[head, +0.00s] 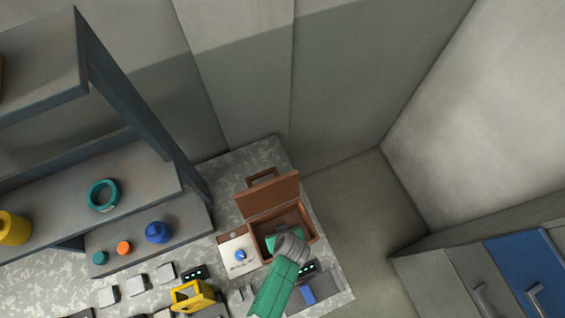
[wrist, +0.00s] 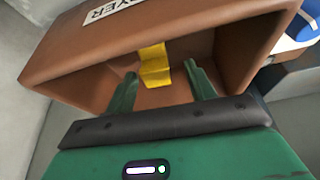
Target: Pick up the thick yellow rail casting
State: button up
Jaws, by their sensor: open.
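A yellow piece (wrist: 154,65), which looks like the rail casting, lies inside a brown box (wrist: 80,62) in the wrist view. It has a stepped or bent shape; its thickness is hard to judge. My gripper (wrist: 160,70) is open, its two green fingers spread at the box's mouth. The yellow piece shows between and beyond the fingertips, with no clear contact. In the head view my gripper (head: 281,241) is at the open brown box (head: 256,233), and my arm hides part of the inside. The yellow piece is not visible there.
The box's brown lid (head: 271,195) stands open behind it. A white panel with a blue knob (head: 240,255) is beside the box. A yellow frame-like object (head: 192,296) and several grey blocks are on the speckled bench (head: 238,168). A shelf (head: 130,175) stands left.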

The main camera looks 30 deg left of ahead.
jog(key=shift+x, duration=1.6)
jog(key=shift+w+d+r, duration=0.1)
jog(key=shift+w, duration=0.1)
grip_shut()
notch_tip(320, 180, up, 10)
jog(key=shift+p, duration=0.4)
